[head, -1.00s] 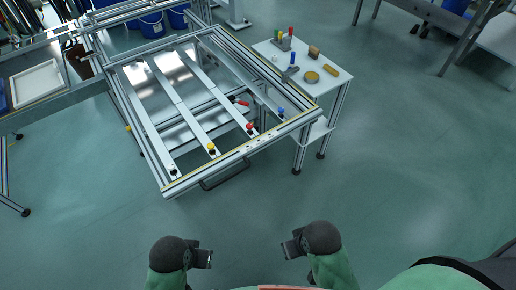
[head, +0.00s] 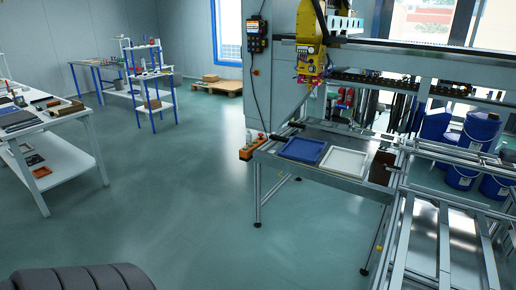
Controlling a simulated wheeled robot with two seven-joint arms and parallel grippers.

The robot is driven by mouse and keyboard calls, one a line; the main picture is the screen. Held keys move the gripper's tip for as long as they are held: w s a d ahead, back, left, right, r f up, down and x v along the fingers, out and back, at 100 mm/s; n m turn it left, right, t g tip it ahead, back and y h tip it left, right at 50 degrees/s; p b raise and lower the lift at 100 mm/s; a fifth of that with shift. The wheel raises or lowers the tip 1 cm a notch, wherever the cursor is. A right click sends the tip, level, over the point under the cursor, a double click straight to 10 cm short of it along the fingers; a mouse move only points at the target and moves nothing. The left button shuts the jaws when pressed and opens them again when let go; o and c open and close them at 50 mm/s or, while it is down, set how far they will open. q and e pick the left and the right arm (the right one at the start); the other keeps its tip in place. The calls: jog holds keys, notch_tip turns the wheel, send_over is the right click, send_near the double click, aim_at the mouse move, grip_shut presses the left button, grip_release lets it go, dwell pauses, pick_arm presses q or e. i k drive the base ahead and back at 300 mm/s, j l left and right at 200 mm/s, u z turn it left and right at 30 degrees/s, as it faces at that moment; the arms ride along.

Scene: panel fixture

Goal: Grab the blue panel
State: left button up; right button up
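The blue panel (head: 303,150) is a flat rectangle with a raised rim. It lies on the metal table (head: 290,173) of the fixture, right of the middle in the head view. A white panel (head: 343,162) of similar shape lies close on its right. Neither of my grippers is in view, and nothing touches the blue panel.
The aluminium frame with slats (head: 440,245) stands at the right. A yellow machine head (head: 311,58) hangs behind the panels. An orange control box (head: 252,147) sits at the table's left corner. A white workbench (head: 62,165) stands far left. The floor between is clear.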

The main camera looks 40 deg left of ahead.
aim_at(304, 149)
jog(key=u, duration=1.1)
jog(key=i+j, duration=0.15)
jog(key=i, duration=0.3)
jog(key=i+j, duration=0.15)
jog(key=i, duration=0.3)
jog(key=i+j, duration=0.15)
jog(key=i, duration=0.3)
jog(key=i+j, duration=0.15)
jog(key=i, duration=0.3)
jog(key=i+j, duration=0.2)
jog(key=i, duration=0.25)
jog(key=i+z, duration=0.2)
jog(key=z, duration=0.2)
jog(key=i+j+z, duration=0.15)
jog(key=z, duration=0.3)
jog(key=i+j+z, duration=0.15)
jog(key=z, duration=0.25)
jog(key=j, duration=0.1)
